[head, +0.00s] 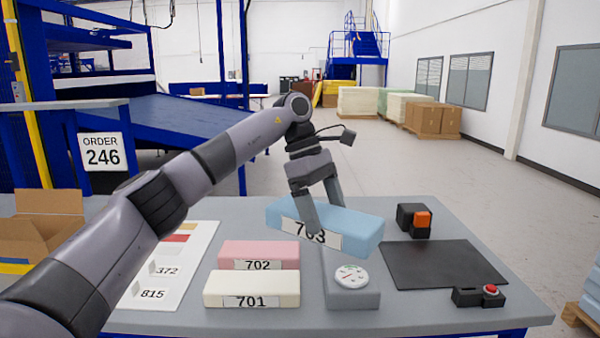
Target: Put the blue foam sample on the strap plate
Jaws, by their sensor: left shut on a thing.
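The blue foam sample (350,226), labelled 703, is in my left gripper (323,209). The gripper is shut on it from above, with one finger over its front label. The sample appears raised above the table, behind and partly above the grey gauge block (352,299). It looks slightly tilted. A dark flat plate (445,264), which looks like the strap plate, lies bare on the right part of the table, to the right of the sample. My right gripper is not in view.
Pink foam 702 (258,249) and cream foam 701 (252,284) lie left of the gauge block. A black and orange device (414,220) stands behind the plate. A red-button box (479,296) sits at its front right. A white sample card (172,262) and cardboard box (42,228) are at left.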

